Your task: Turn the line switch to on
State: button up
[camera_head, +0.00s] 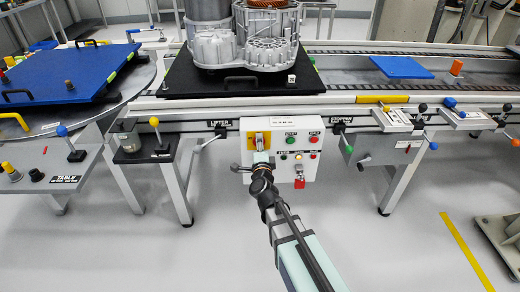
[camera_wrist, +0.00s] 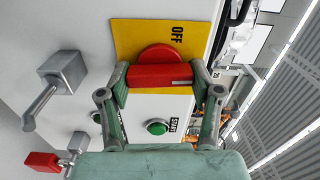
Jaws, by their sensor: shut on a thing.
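The line switch is a red rotary handle (camera_wrist: 158,76) on a yellow plate (camera_wrist: 128,36) in the wrist view. The word OFF shows on the plate, upper right of the handle. The ON label is not visible. My gripper (camera_wrist: 160,82) is shut on the red handle, one finger on each side of its bar. A pale mark shows near the right end of the bar.
A green START button (camera_wrist: 157,127) sits close below the handle in the wrist view. A grey lever (camera_wrist: 50,88) and a red padlock-like part (camera_wrist: 42,161) are at left. In the head view, a conveyor (camera_head: 350,80) with the stator housing (camera_head: 245,42) stands above and behind the box.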

jog(key=shift+m, duration=0.5)
jog(key=o, duration=1.2)
jog(key=shift+c, duration=0.2)
jog(key=shift+s, duration=0.1)
jog(key=s, duration=0.7)
jog(key=shift+s+d, duration=0.15)
jog(key=shift+d, duration=0.25)
